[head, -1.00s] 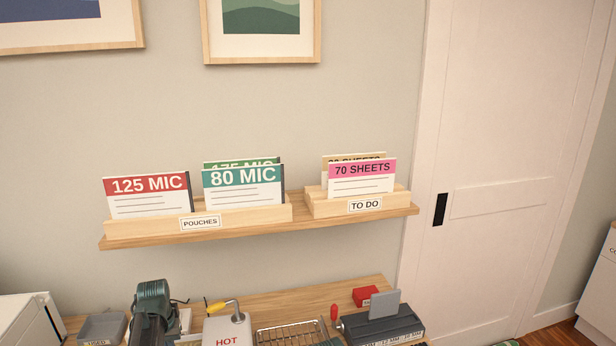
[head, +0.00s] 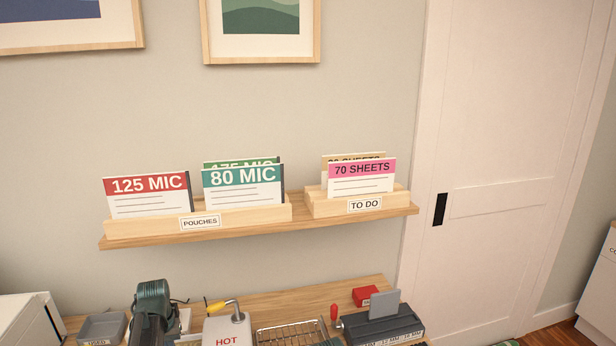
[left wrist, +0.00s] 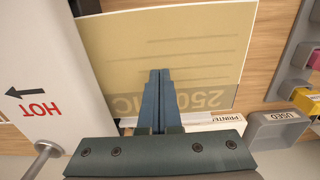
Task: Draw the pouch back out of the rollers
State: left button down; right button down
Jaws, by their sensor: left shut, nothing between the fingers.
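A tan pouch or card (left wrist: 165,45) printed "250" and "MIC", upside down in the left wrist view, lies under the fingertips of my left gripper (left wrist: 160,80). The fingers are shut together with nothing between them. They overlap the pouch in the picture; whether they touch it cannot be told. A white box marked "HOT" with an arrow (left wrist: 45,75) stands beside the pouch; it also shows in the head view (head: 227,334). No rollers can be made out. In the head view my left wrist (head: 152,308) shows at the bottom, its fingertips hidden. My right gripper is not in view.
A grey "USED" tray (left wrist: 277,130) lies near the pouch. A wire rack (head: 290,334) and a dark machine (head: 382,326) stand to the right on the wooden worktop (head: 270,302). Above, a wall shelf (head: 250,228) holds labelled packs.

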pick_arm(q)
jog(key=shift+s+a, duration=0.1)
jog(key=shift+a, duration=0.05)
jog(key=shift+s+a, duration=0.25)
jog(key=shift+a, duration=1)
jog(key=shift+s+a, duration=0.1)
jog(key=shift+a, duration=0.25)
jog(key=shift+r+p, duration=0.5)
jog(key=shift+p, duration=0.15)
notch_tip(320, 180, up, 6)
jog(key=p, duration=0.6)
jog(key=shift+f, duration=0.1)
